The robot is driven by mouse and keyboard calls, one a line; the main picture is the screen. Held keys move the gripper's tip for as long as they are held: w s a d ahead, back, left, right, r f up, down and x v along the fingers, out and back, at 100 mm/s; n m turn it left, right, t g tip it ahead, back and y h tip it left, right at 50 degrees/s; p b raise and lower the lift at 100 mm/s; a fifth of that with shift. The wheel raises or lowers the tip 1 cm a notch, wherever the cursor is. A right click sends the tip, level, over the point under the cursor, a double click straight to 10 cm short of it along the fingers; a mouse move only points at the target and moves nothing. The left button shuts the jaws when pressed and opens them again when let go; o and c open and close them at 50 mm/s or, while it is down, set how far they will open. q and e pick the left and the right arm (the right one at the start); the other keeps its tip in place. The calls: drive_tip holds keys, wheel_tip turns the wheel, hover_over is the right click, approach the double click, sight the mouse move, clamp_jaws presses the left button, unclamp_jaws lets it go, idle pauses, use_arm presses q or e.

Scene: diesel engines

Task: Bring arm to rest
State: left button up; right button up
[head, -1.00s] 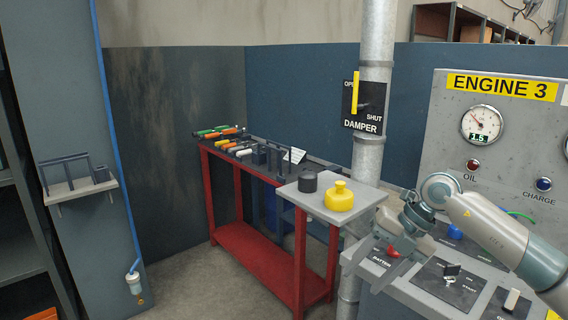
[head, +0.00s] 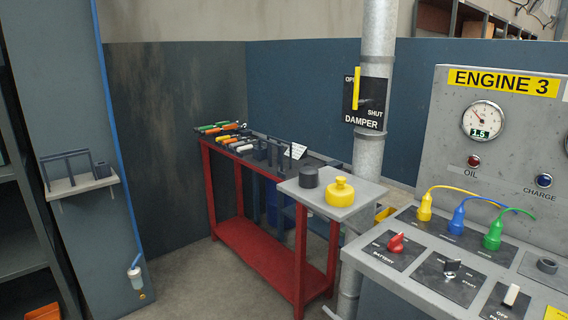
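No full arm shows in the head view. A small grey piece (head: 331,313) pokes in at the bottom edge beside the pipe. It looks like a tip of my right gripper, but too little of it shows to tell whether it is open or shut. My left gripper is out of view. The ENGINE 3 panel (head: 504,82) stands at the right, with its sloping console (head: 405,283) uncovered. The red battery switch (head: 396,242), the start switch (head: 452,266) and the yellow, blue and green plugs with cables show there.
A galvanized pipe (head: 376,40) carries the damper plate with its yellow lever (head: 357,88) upright. Left of it, a grey shelf (head: 366,194) holds a yellow container (head: 340,192) and a dark cylinder. A red tool bench (head: 248,245) stands behind. Floor at left is free.

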drive_tip(key=s+d+f+m+g+h, duration=0.1)
drive_tip(key=s+d+f+m+h, duration=0.3)
drive_tip(key=f, duration=0.5)
drive_tip(key=s+d+f+m+g+h, duration=0.1)
drive_tip(key=s+f+m+h, duration=0.1)
drive_tip(key=s+f, duration=0.6)
drive_tip(key=s+d+f+m+g+h, duration=0.1)
drive_tip(key=s+d+f+m+h, duration=0.2)
drive_tip(key=f, duration=0.8)
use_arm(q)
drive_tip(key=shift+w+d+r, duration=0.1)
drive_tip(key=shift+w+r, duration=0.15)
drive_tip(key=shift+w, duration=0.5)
use_arm(e)
drive_tip(key=s+f+m+g, duration=0.1)
drive_tip(key=s+f+g, duration=0.1)
drive_tip(key=s+f, duration=0.3)
drive_tip(key=s+f+g+h, duration=0.1)
drive_tip(key=s+f, duration=0.4)
drive_tip(key=s, duration=0.6)
drive_tip(key=s+f+m+g+h, duration=0.1)
drive_tip(key=s+f+g, duration=0.2)
drive_tip(key=s, duration=0.6)
wheel_tip(320, 180, down, 2)
drive_tip(key=shift+d+f+m+g, duration=0.1)
drive_tip(key=shift+d+m+g, duration=0.2)
drive_tip(key=shift+d, duration=0.1)
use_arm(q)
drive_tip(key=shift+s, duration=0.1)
